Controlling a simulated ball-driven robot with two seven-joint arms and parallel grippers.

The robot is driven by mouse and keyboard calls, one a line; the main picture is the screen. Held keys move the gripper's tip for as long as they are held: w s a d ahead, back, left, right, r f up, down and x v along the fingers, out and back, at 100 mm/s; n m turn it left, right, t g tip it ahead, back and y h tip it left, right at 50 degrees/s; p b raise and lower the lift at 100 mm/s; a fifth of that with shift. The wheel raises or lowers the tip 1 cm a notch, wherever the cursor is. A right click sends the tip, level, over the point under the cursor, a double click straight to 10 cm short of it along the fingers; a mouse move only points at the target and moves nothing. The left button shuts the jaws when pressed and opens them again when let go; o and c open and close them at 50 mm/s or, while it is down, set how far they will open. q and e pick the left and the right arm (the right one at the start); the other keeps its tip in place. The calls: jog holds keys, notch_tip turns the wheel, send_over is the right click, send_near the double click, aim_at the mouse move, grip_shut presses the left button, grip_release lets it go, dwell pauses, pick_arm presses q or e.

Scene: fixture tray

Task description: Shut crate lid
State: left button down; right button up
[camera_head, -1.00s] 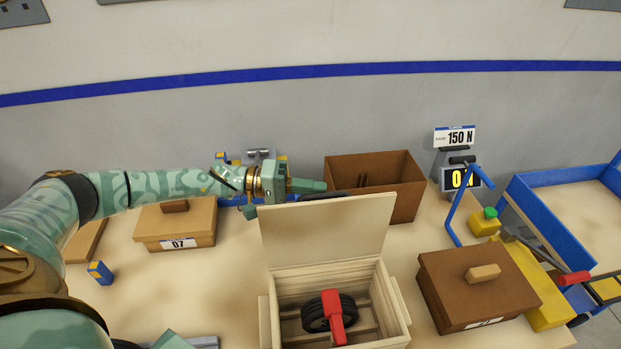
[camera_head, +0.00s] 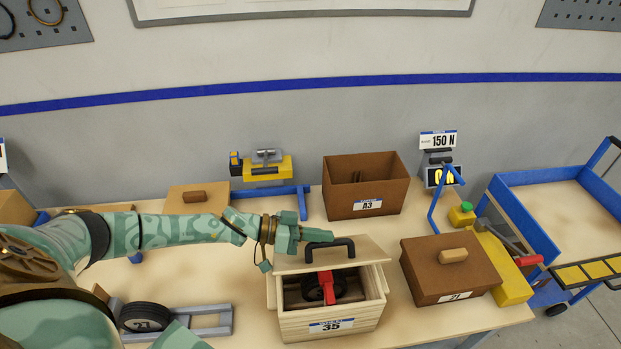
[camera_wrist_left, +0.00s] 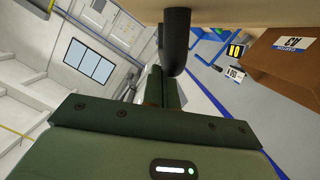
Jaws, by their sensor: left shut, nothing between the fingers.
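The light wooden crate (camera_head: 330,322), labelled 35, stands at the front middle of the table in the head view. Its lid (camera_head: 368,250) is hinged at the back and tilted, partly lowered, with a black handle (camera_head: 331,249) on top. Inside the crate lie a dark wheel and a red part (camera_head: 327,286). My left gripper (camera_head: 325,235) is shut and empty, just above the lid at its handle; I cannot tell whether it touches. My right gripper is not in view.
An open brown box (camera_head: 338,205) labelled A3 stands behind the crate. A closed brown box (camera_head: 445,275) stands close on the right. A wheel (camera_head: 146,317) and grey frame (camera_head: 212,320) lie to the left. A blue cart (camera_head: 530,225) is at the far right.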

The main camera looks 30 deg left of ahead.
pick_arm(q)
jog(key=s+d+f+m+b, duration=0.1)
jog(key=s+d+f+m, duration=0.1)
jog(key=s+f, duration=0.1)
jog(key=s+d+f+m+t+y, duration=0.1)
jog(key=s+d+f+m, duration=0.1)
jog(key=f, duration=0.3)
jog(key=shift+s+d+f+m+b, duration=0.35)
jog(key=shift+s+f+m, duration=0.05)
jog(key=shift+s, duration=0.1)
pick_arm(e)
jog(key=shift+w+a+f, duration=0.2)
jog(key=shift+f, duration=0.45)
pick_arm(q)
jog(key=shift+r, duration=0.1)
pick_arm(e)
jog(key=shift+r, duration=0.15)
